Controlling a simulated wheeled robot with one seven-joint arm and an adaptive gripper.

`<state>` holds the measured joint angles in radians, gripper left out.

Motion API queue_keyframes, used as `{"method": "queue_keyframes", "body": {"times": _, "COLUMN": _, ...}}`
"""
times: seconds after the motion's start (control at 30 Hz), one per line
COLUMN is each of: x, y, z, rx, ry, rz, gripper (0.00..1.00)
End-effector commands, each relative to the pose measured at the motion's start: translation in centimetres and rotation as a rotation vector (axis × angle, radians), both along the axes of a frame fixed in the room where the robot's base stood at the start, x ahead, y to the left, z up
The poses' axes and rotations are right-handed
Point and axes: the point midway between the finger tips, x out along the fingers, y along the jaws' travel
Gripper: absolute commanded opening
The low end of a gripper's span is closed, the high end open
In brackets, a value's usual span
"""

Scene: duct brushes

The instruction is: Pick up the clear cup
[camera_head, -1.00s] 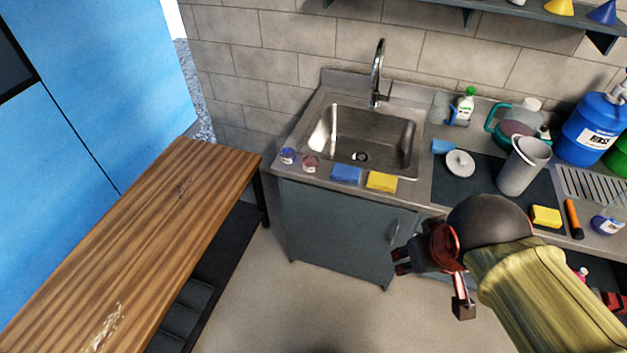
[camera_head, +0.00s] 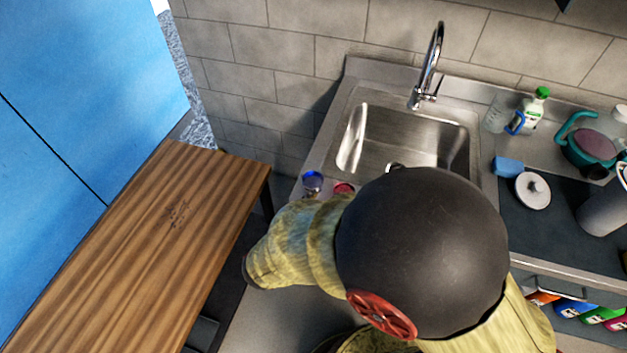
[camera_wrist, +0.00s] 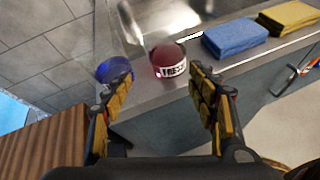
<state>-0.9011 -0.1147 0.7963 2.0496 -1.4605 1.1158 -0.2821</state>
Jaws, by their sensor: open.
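A clear cup (camera_head: 497,115) stands on the steel counter to the right of the sink, just left of a green-capped bottle, in the head view. It is faint and see-through, and I cannot make it out surely in the wrist view. My gripper (camera_wrist: 164,100) is open and empty in the wrist view. A red jar with a white label (camera_wrist: 168,62) shows beyond and between its fingers, with a blue jar (camera_wrist: 112,68) beside the left finger. In the head view my own arm hides the gripper, which is on the left side of the sink, away from the cup.
Blue (camera_wrist: 235,38) and yellow (camera_wrist: 290,17) cloths lie along the counter's front edge. The sink (camera_head: 405,145) and tall faucet (camera_head: 430,65) lie left of the cup. The green-capped bottle (camera_head: 534,110) and a teal pot (camera_head: 590,140) crowd its right. A wooden table (camera_head: 150,240) stands left.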

Motion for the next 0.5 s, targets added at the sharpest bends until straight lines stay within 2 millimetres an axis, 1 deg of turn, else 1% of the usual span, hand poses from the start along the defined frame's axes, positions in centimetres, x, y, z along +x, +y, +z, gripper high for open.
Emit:
{"method": "queue_keyframes", "body": {"times": 0.1, "x": 1.7, "y": 2.1, "z": 0.3, "rx": -0.091, "ry": -0.022, "rz": 0.127, "gripper": 0.58}}
{"method": "queue_keyframes", "body": {"times": 0.2, "x": 2.8, "y": 3.7, "z": 0.8, "rx": -0.151, "ry": -0.042, "rz": 0.212, "gripper": 0.58}}
{"method": "queue_keyframes", "body": {"times": 0.3, "x": 3.6, "y": 4.7, "z": 1.6, "rx": -0.196, "ry": -0.060, "rz": 0.265, "gripper": 0.58}}
{"method": "queue_keyframes", "body": {"times": 0.4, "x": 4.4, "y": 4.9, "z": 1.8, "rx": -0.216, "ry": -0.068, "rz": 0.287, "gripper": 0.58}}
{"method": "queue_keyframes", "body": {"times": 0.5, "x": 5.6, "y": 4.6, "z": 1.4, "rx": -0.219, "ry": -0.069, "rz": 0.289, "gripper": 0.58}}
